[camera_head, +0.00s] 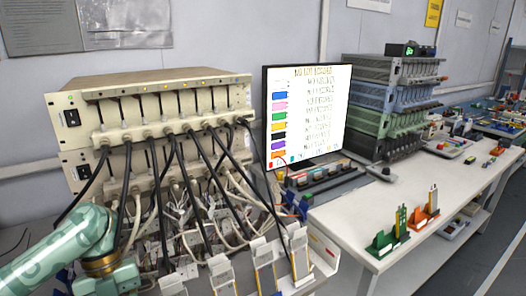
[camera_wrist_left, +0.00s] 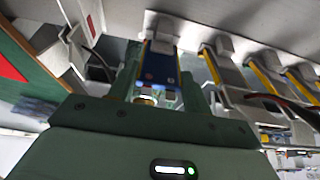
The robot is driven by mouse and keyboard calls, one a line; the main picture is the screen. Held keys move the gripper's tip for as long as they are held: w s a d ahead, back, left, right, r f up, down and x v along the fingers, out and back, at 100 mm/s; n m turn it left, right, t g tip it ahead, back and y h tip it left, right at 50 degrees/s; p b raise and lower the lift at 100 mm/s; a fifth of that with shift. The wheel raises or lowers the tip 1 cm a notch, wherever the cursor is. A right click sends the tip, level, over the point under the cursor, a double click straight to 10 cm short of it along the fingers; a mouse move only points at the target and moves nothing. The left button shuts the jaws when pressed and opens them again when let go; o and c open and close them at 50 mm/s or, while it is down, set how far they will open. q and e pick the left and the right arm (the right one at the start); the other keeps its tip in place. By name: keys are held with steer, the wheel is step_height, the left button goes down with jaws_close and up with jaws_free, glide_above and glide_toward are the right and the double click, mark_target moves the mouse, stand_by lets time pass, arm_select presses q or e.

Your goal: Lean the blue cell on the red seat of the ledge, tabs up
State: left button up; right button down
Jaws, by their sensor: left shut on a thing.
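The blue cell (camera_wrist_left: 160,68) shows in the left wrist view, upper middle, between the fingers of my left gripper (camera_wrist_left: 158,92). The gripper is shut on it. The cell's far end meets a grey clip holder (camera_wrist_left: 164,28); I cannot tell whether the holder still grips it. Small pale pieces show at the cell's near end. A red patch on a green surface (camera_wrist_left: 12,62) lies at the far left of that view; I cannot tell whether it is the red seat. In the head view my left arm enters at lower left, its gripper out of frame. My right gripper is not seen.
Several white clip holders (camera_head: 264,262) with yellow strips stand at the bench front. Black cables (camera_head: 170,170) hang from the beige racks behind them. A white table (camera_head: 365,205) at right carries a green stand (camera_head: 388,242) and an orange stand (camera_head: 423,218).

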arm_select(q)
steer(key=shift+f, duration=0.1)
stand_by(0.3)
steer(key=shift+x, duration=0.8)
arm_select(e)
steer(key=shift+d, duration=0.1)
arm_select(q)
steer(key=shift+w, duration=0.1)
steer(key=o, duration=0.9)
steer(key=shift+o, duration=0.5)
steer(key=shift+a, duration=0.1)
steer(key=p+v, duration=0.6)
steer(key=v, duration=0.1)
steer(key=shift+r, duration=0.3)
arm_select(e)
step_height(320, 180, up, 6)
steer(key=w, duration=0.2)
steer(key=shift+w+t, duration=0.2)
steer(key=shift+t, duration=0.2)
